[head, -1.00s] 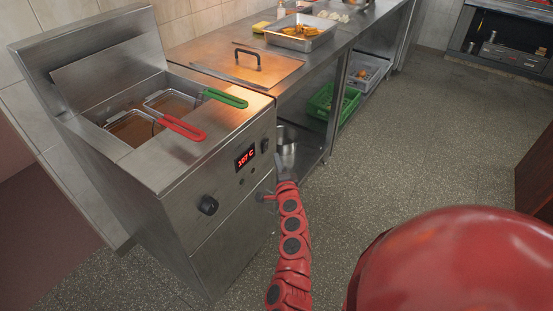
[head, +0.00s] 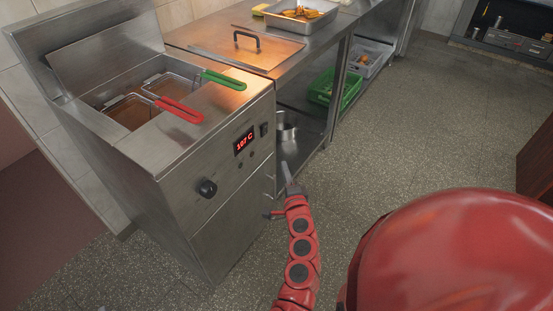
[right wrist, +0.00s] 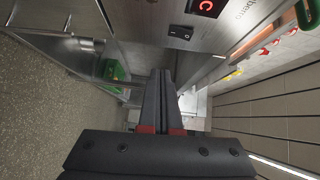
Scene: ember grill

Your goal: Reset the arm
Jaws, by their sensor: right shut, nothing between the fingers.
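My right gripper (head: 287,174) is in front of the fryer's front right edge in the head view, at the end of my red arm, below the lit display (head: 244,141). In the right wrist view, its two dark fingers (right wrist: 160,90) lie together with nothing between them. It is apart from the basket handles. My left gripper is not in view.
The steel fryer (head: 218,210) holds two baskets with a red handle (head: 180,109) and a green handle (head: 223,79). A counter with a lid (head: 235,52) and food tray (head: 290,22) adjoins it. A green crate (head: 322,95) and pot (head: 286,131) sit below.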

